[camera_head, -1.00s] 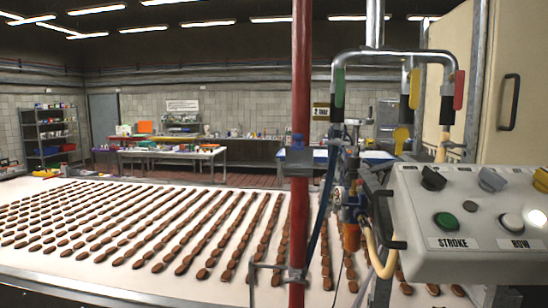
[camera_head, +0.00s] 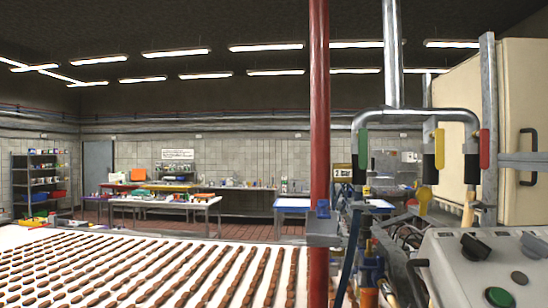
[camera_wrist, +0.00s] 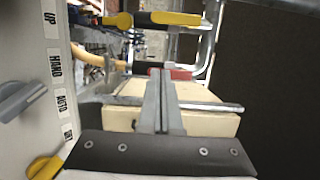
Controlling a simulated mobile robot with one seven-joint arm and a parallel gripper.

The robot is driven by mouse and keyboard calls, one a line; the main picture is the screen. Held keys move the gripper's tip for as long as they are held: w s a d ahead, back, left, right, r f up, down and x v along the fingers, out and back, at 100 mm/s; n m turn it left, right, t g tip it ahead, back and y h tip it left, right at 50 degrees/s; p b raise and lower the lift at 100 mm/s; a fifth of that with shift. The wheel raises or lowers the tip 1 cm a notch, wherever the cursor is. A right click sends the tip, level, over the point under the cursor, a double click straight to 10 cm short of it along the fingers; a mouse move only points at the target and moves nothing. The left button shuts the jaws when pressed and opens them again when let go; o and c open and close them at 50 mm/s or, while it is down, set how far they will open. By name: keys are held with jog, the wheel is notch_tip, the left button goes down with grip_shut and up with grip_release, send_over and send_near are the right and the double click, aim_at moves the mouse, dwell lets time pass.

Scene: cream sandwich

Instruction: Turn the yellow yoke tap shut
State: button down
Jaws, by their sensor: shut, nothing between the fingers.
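The yellow handle (camera_head: 438,148) of the yoke tap hangs straight down below the pipe yoke in the head view, between a green handle (camera_head: 363,148) and a red handle (camera_head: 484,148). In the wrist view the yellow handle (camera_wrist: 175,18) lies sideways near the top edge. My gripper (camera_wrist: 160,76) shows only in the wrist view. It is shut and empty. Its tips overlap the red handle (camera_wrist: 183,73) in that picture and are apart from the yellow one; the depth between them is hard to judge.
A control panel (camera_head: 450,262) with knobs stands at lower right, and its face (camera_wrist: 30,55) fills the left of the wrist view. A cream cabinet (camera_head: 505,75) stands behind the yoke. A red post (camera_head: 319,120) rises left of it. A smaller yellow part (camera_head: 424,198) sits below.

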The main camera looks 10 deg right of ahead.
aim_at(484, 159)
jog(key=w+p, duration=0.1)
jog(key=w, duration=0.5)
jog(key=shift+r, duration=0.15)
jog(key=a, duration=0.2)
jog(key=w+a+p, duration=0.1)
jog(key=a, duration=0.1)
jog(key=shift+w, duration=0.15)
